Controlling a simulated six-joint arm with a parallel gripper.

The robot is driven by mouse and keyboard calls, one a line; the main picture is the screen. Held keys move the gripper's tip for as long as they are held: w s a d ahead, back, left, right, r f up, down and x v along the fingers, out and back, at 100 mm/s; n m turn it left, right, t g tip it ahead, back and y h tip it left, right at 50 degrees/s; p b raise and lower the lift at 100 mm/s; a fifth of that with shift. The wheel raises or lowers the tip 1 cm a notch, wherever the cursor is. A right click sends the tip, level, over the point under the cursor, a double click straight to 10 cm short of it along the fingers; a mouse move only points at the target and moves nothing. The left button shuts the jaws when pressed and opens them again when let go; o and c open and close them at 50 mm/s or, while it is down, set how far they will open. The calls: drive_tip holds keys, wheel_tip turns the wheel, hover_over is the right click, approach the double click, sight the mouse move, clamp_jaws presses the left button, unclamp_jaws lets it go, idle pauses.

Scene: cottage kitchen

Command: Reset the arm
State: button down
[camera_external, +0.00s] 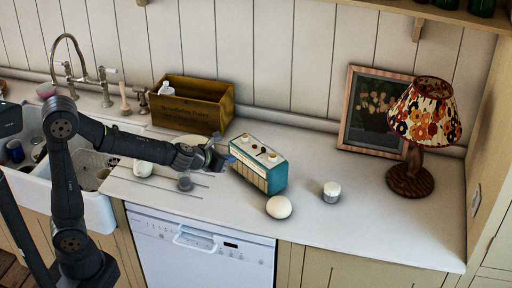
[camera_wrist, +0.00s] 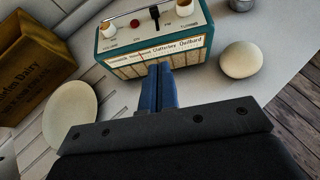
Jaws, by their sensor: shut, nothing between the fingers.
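My gripper (camera_external: 228,158) is above the white counter, beside the left end of a teal and cream radio (camera_external: 258,165) in the external view. In the wrist view my gripper (camera_wrist: 159,88) shows its blue fingers shut together with nothing between them. The radio (camera_wrist: 155,35) stands just beyond the fingertips, with its knobs and front label visible. I cannot tell whether the fingertips touch it.
A white egg-shaped object (camera_external: 279,207) and a small white jar (camera_external: 331,192) stand right of the radio. A wooden crate (camera_external: 192,104) is behind. A floral lamp (camera_external: 417,135) and picture frame (camera_external: 376,112) are at right. The sink (camera_external: 92,200) is left. The front-right counter is clear.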

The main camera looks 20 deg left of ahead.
drive_tip(key=shift+w+d+r+n+t+y, duration=0.2)
drive_tip(key=shift+d+n+t+y, duration=0.3)
drive_tip(key=shift+d, duration=0.3)
drive_tip(key=shift+w+d+r+n+t+y, duration=0.15)
drive_tip(key=shift+d+n+t+y, duration=0.3)
drive_tip(key=shift+d, duration=0.3)
drive_tip(key=shift+w+d+r+n+t+y, duration=0.2)
drive_tip(key=shift+d+n+t+y, duration=0.2)
drive_tip(key=shift+d+y, duration=0.35)
